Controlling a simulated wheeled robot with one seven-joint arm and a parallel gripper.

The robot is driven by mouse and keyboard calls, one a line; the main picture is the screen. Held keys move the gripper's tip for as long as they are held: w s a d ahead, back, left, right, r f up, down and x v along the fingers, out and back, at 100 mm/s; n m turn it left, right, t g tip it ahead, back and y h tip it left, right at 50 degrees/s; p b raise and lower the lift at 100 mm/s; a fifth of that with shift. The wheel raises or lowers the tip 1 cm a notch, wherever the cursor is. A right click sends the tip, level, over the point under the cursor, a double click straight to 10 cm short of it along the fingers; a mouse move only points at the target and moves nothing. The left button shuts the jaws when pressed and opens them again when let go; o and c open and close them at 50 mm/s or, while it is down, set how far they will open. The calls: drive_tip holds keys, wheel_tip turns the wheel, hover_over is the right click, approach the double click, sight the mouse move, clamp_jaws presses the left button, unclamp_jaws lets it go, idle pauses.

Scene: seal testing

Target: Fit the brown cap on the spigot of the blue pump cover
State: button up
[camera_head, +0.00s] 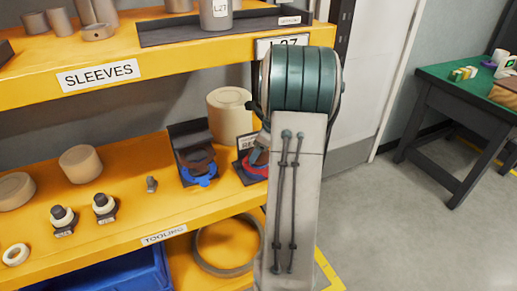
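A blue part (203,179), which looks like the pump cover, sits low in a dark open holder on the lower orange shelf. A dark brown shape (198,158) lies just above and behind it in the same holder. I cannot tell whether this is the brown cap or whether it touches the blue part. No spigot can be made out. My arm (298,200) stands in front of the shelf, right of this holder. My gripper's fingers do not show; the arm hides that area.
A red part (252,168) in a second holder is half hidden by my arm. A cream cylinder (229,108) stands behind. The upper shelf (150,58) overhangs. Several cylinders and fittings stand left. A large ring (203,262) lies below. The floor at right is clear before a green-topped table (440,76).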

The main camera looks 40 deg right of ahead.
drive_tip(key=shift+f+b, duration=0.35)
drive_tip(key=shift+f, duration=0.45)
drive_tip(key=o, duration=1)
drive_tip(key=shift+r, duration=0.1)
